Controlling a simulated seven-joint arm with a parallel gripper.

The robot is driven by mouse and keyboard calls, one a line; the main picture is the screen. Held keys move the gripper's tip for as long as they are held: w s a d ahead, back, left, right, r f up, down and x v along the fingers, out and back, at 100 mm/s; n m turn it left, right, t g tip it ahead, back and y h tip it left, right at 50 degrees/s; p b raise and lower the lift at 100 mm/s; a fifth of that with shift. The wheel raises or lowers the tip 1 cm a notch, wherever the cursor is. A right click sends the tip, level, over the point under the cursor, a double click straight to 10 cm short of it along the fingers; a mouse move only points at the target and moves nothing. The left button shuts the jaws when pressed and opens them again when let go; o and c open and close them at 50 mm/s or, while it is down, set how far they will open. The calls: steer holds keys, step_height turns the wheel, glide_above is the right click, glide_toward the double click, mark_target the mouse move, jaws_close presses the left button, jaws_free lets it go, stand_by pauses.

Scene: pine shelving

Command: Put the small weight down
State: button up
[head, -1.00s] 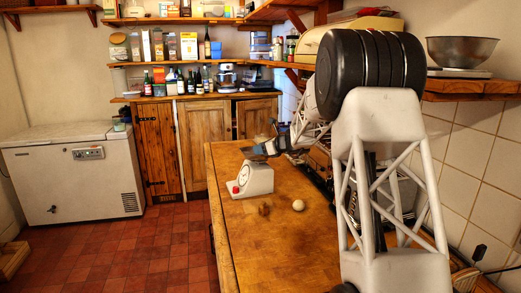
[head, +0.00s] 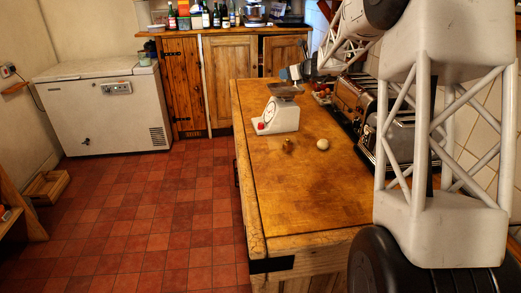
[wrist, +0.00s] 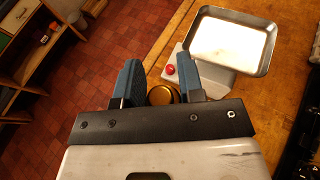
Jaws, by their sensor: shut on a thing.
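My gripper (wrist: 161,72) is shut on a small round brass weight (wrist: 163,95), seen between its two blue-grey fingers in the wrist view. In the head view my gripper (head: 295,73) is small, just behind and above the pan of the white kitchen scale (head: 282,116). I cannot make out the held weight there. The scale has a red knob and a metal pan (wrist: 230,40), which lies right of my fingers in the wrist view. Another small brass object (head: 288,146) stands on the wooden worktop (head: 300,190), in front of the scale.
A pale round ball or egg (head: 322,144) lies on the worktop right of the brass object. A toaster (head: 352,98) and other metal appliances line the right side. The near worktop is clear. A chest freezer (head: 100,108) stands across the tiled floor.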

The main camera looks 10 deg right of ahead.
steer(key=s+r+m+t+h, duration=0.2)
steer(key=s+r+m+h, duration=0.75)
steer(key=r, duration=0.75)
steer(key=s+a+f+m+g+h, duration=0.1)
steer(key=a+f+m+h, duration=0.15)
steer(key=f, duration=0.75)
steer(key=s+a+f+m+g+h, duration=0.15)
steer(key=f+h, duration=0.25)
steer(key=f, duration=0.6)
steer(key=a+f+m+g+h, duration=0.2)
steer(key=a+f+m+h, duration=0.1)
steer(key=f, duration=0.7)
steer(key=s+a+f+m+g, duration=0.1)
steer(key=s+f, duration=0.1)
steer(key=f, duration=0.1)
steer(key=s+f+m+g+h, duration=0.1)
steer(key=s+f, duration=0.1)
steer(key=f, duration=0.2)
steer(key=s+a+f+m+g, duration=0.1)
steer(key=s+f+m, duration=0.1)
steer(key=s+f, duration=0.1)
steer(key=shift+a+f+g+h, duration=0.15)
steer(key=shift+a+g+h, duration=0.15)
steer(key=shift+h, duration=0.1)
steer(key=shift+w, duration=0.1)
